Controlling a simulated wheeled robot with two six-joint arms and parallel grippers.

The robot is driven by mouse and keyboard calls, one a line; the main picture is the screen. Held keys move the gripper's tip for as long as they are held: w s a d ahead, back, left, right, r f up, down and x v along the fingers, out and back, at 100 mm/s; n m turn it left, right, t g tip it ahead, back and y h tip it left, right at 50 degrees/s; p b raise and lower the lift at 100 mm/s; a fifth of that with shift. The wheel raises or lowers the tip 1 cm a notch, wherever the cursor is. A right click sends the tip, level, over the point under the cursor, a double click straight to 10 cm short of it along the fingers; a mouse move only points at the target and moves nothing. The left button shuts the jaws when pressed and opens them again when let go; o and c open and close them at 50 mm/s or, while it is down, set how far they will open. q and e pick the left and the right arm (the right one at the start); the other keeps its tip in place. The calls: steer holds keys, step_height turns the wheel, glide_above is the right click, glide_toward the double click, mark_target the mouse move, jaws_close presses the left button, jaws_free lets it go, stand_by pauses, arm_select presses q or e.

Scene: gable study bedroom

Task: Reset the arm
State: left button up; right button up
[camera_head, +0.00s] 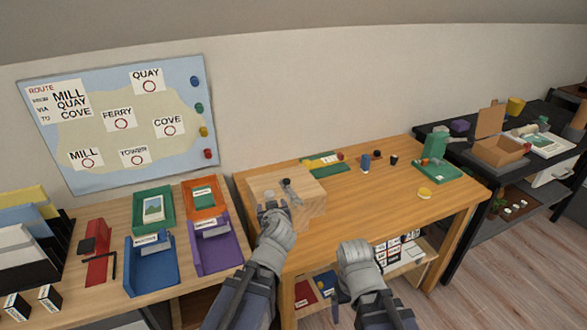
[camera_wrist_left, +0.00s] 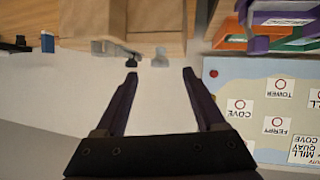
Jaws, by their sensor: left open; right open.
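My left arm comes in from the left, and its gripper (camera_head: 273,209) is over the front of a pale wooden block (camera_head: 312,190) on the table. In the left wrist view, which looks upside down, the two dark fingers of the left gripper (camera_wrist_left: 160,72) are spread apart with nothing between them. A small dark item (camera_head: 287,184) and a grey one stand on the block, just beyond the fingertips. My right gripper (camera_head: 341,290) is in front of the table's front edge, pointing down and open. Its fingertips are small and partly hidden by the wrist.
The wooden table (camera_head: 375,205) is mostly bare in the middle. It carries a green mat (camera_head: 334,167), small bottles and a green stand (camera_head: 436,170). Trays, including a blue one (camera_head: 153,272) and a purple one (camera_head: 219,250), fill the left desk. A route board (camera_head: 110,140) hangs behind.

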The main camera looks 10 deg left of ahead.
arm_select(q)
steer(key=s+d+f+m+g+h+p, duration=0.1)
steer(key=s+d+m+g+p, duration=0.3)
steer(key=s, duration=0.6)
steer(key=s+d+f+m+g+h+p, duration=0.1)
steer(key=s+d+m+g+h+p, duration=0.1)
steer(key=s+d+m+g+p, duration=0.3)
steer(key=s+d+g, duration=0.3)
steer(key=s+d, duration=0.1)
steer(key=s, duration=0.2)
steer(key=shift+s+d+f+p, duration=0.15)
steer(key=shift+s+f+p, duration=0.1)
steer(key=shift+f+p, duration=0.15)
